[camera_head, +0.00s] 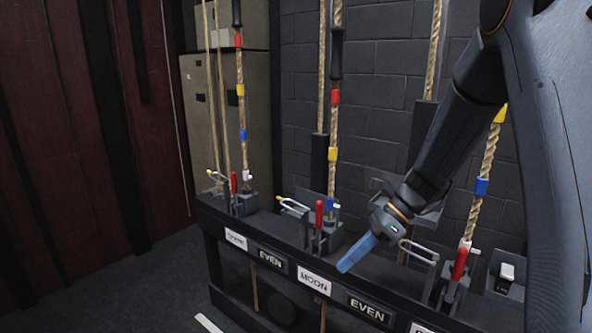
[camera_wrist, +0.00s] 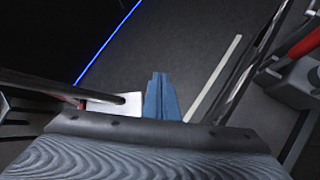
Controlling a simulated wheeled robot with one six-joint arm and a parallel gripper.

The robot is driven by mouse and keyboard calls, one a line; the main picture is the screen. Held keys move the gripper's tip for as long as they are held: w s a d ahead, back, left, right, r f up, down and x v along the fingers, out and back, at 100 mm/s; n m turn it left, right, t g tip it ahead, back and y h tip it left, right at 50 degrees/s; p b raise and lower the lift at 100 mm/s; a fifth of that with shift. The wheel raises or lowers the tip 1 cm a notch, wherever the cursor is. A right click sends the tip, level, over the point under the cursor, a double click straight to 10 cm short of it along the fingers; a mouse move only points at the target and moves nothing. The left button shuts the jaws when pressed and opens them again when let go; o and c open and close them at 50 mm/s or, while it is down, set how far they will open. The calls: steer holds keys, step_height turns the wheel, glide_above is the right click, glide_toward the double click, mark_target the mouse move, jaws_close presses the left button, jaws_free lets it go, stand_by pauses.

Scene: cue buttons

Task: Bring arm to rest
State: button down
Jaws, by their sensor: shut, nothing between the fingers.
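My gripper (camera_head: 358,253) hangs down from the arm over the front edge of the black rail, between the middle rope lock and the right rope lock. Its blue fingers are shut with nothing between them. In the wrist view the shut blue fingers (camera_wrist: 162,97) point at the dark floor, with a metal bar on each side. The gripper looks apart from the levers and labels, though the exact gap is hard to judge.
The black rail (camera_head: 290,247) carries rope locks with red handles: left (camera_head: 233,183), middle (camera_head: 319,214), right (camera_head: 459,264). Ropes with coloured bands rise above them. Labels read "MOON" (camera_head: 314,279) and "EVEN" (camera_head: 370,308). Open floor (camera_head: 130,285) lies at the left.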

steer(key=s+d+r+n+h+p, duration=0.1)
steer(key=s+d+n+h, duration=0.2)
steer(key=s+n, duration=0.6)
steer(key=s+d+r+n+t+h+p, duration=0.1)
steer(key=s+d+n+h, duration=0.2)
steer(key=s+n, duration=0.7)
steer(key=shift+d+n+t+h, duration=0.2)
steer(key=shift+n+t+h, duration=0.1)
steer(key=shift+n+h, duration=0.75)
steer(key=shift+s, duration=0.1)
